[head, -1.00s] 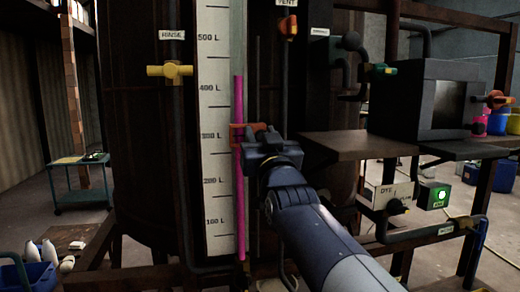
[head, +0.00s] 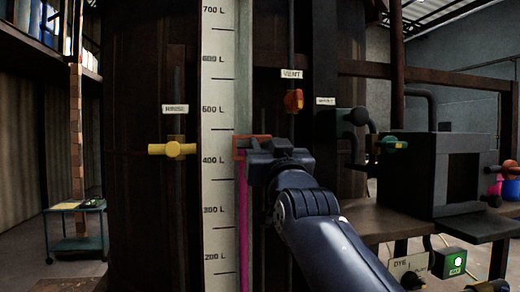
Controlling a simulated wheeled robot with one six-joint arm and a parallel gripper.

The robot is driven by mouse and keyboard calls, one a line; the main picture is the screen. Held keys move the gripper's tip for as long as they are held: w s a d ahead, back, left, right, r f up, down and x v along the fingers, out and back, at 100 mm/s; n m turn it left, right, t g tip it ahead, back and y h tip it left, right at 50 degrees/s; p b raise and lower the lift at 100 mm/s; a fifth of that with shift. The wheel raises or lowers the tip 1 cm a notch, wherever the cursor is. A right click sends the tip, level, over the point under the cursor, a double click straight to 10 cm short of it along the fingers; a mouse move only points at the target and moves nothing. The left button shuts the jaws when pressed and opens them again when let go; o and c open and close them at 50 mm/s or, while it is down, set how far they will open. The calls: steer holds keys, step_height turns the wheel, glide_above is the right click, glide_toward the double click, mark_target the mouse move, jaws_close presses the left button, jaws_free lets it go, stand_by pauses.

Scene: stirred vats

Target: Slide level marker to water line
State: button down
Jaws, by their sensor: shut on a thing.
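The orange level marker (head: 239,148) sits around the sight tube beside the white litre scale (head: 217,185), a little above the 400 L mark. My gripper (head: 257,149) is shut on the marker from the right; its jaws hide the marker's right side. Magenta liquid (head: 243,220) fills the tube below the marker. Above the marker the tube looks pale and empty. The liquid's top edge is not visible apart from the marker; it lies at or behind it.
A yellow rinse valve (head: 173,149) is left of the scale. An orange vent valve (head: 293,101) is above right of my gripper. A dark box (head: 455,170) on a shelf and a green-handled valve (head: 391,143) are at right. A teal cart (head: 75,230) stands far left.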

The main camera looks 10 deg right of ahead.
steer(key=c, duration=1.1)
jaws_free()
steer(key=shift+d, duration=0.1)
steer(key=shift+c, duration=0.2)
steer(key=shift+s+f, duration=0.1)
steer(key=b+v, duration=0.2)
steer(key=v, duration=0.8)
steer(key=shift+s, duration=0.25)
steer(key=shift+f, duration=0.1)
steer(key=p+x, duration=0.2)
steer(key=x, duration=0.9)
steer(key=shift+f, duration=0.15)
steer(key=shift+s, duration=0.1)
